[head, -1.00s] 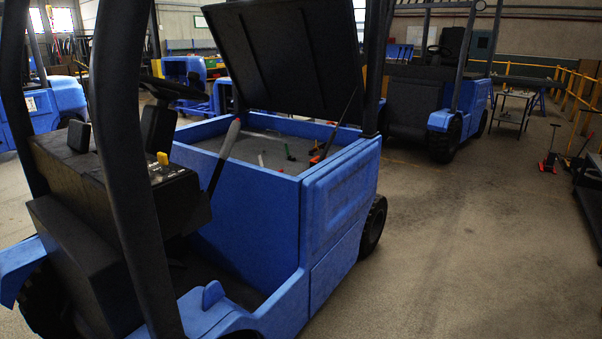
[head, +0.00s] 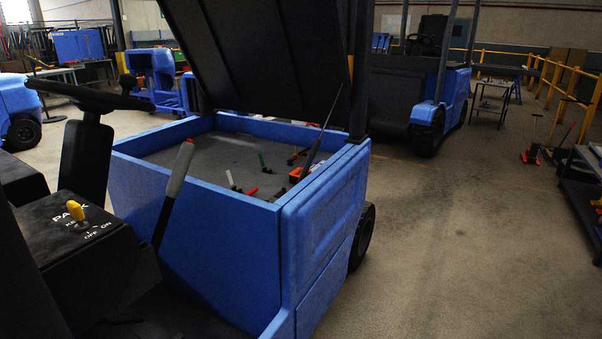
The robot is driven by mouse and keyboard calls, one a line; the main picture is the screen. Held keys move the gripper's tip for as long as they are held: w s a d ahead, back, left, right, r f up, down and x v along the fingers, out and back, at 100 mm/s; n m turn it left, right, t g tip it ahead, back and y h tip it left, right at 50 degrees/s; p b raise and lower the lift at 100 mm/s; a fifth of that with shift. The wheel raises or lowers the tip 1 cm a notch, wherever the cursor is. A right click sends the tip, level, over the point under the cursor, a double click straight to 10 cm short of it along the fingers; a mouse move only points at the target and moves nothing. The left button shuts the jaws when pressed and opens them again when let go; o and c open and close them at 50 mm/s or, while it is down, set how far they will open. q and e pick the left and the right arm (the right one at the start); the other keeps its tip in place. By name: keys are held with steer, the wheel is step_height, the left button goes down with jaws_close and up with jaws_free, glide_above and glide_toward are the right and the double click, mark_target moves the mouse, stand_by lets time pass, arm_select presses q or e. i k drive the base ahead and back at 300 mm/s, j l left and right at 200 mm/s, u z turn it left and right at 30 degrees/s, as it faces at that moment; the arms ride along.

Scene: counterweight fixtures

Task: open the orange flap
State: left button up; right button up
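In the head view, a blue forklift stands close in front with its dark hood (head: 265,55) raised over an open blue compartment (head: 200,225). Inside, near the right wall, is a small orange-red part (head: 296,175). Another small orange-red piece (head: 299,155) lies just behind it. Both are too small to tell whether either is the orange flap, or whether it is open or shut. Neither of my grippers is in view.
A grey-handled lever (head: 178,175), a steering wheel (head: 85,97) and a panel with a yellow key (head: 76,211) are at the left. Another forklift (head: 425,90) stands behind. Open floor (head: 450,240) lies to the right, with a dark rack (head: 580,195) beyond.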

mark_target(296, 172)
steer(key=i+u, duration=0.1)
steer(key=u, duration=0.6)
steer(key=i+l+u, duration=0.3)
steer(key=l, duration=0.15)
steer(key=i+l+u, duration=0.1)
steer(key=l+u, duration=0.2)
steer(key=i+l+u, duration=0.1)
steer(key=l+u, duration=0.15)
steer(key=l, duration=0.35)
steer(key=l+u, duration=0.3)
steer(key=l, duration=0.2)
